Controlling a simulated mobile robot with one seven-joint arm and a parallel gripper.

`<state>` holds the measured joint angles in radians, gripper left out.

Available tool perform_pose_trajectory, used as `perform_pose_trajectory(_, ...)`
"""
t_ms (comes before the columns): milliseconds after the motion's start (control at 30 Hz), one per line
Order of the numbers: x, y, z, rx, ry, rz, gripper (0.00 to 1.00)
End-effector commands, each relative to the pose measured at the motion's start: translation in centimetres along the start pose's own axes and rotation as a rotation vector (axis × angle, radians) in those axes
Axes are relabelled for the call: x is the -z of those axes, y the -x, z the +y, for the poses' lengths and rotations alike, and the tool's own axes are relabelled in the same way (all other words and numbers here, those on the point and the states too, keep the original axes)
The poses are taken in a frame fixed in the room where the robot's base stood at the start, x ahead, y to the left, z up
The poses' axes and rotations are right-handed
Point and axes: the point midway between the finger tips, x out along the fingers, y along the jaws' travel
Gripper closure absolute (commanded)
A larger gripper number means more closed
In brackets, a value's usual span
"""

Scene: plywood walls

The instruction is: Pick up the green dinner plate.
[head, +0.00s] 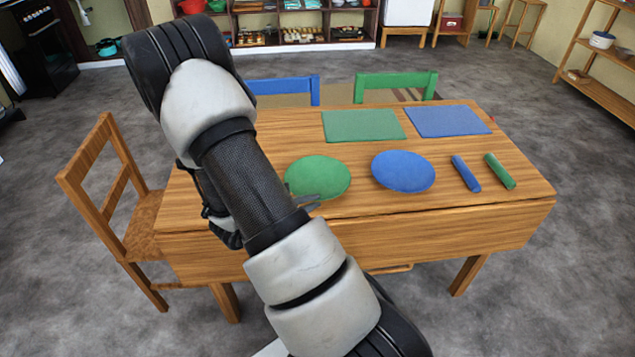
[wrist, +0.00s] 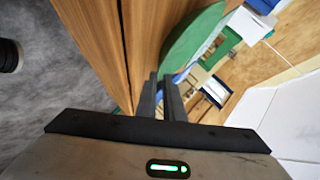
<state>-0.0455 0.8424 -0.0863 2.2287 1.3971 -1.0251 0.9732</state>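The green dinner plate (head: 318,176) lies near the front edge of the wooden table, partly behind my arm in the head view. It shows nearly edge-on in the wrist view (wrist: 188,38). My gripper (head: 308,200) is at the plate's near rim, just above the tabletop. In the wrist view my gripper's dark fingers (wrist: 161,82) are close together, with the rim between their tips. They look shut on the rim, though the contact is small and partly hidden. Any lift of the plate off the table is hard to tell.
A blue plate (head: 403,171) lies to the right, then a blue roll (head: 466,173) and a green roll (head: 500,171). Green (head: 363,125) and blue (head: 448,121) mats lie behind on the table (head: 400,225). A wooden chair (head: 105,190) stands at left.

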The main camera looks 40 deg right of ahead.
Motion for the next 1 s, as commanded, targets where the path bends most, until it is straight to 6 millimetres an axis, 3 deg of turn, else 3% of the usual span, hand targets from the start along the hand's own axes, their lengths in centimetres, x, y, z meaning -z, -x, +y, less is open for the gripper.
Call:
perform_pose_trajectory(200,0.2,-3.1,0.3,-0.001,-0.001,0.004,0.92)
perform_pose_trajectory(400,0.2,-5.0,0.2,0.000,0.000,0.000,0.92)
perform_pose_trajectory(633,0.1,-5.1,0.1,0.000,0.000,0.000,0.92)
perform_pose_trajectory(700,0.1,-5.1,0.1,0.000,0.000,0.000,1.00)
perform_pose_trajectory(1000,0.2,-5.0,0.1,0.001,-0.001,0.000,1.00)
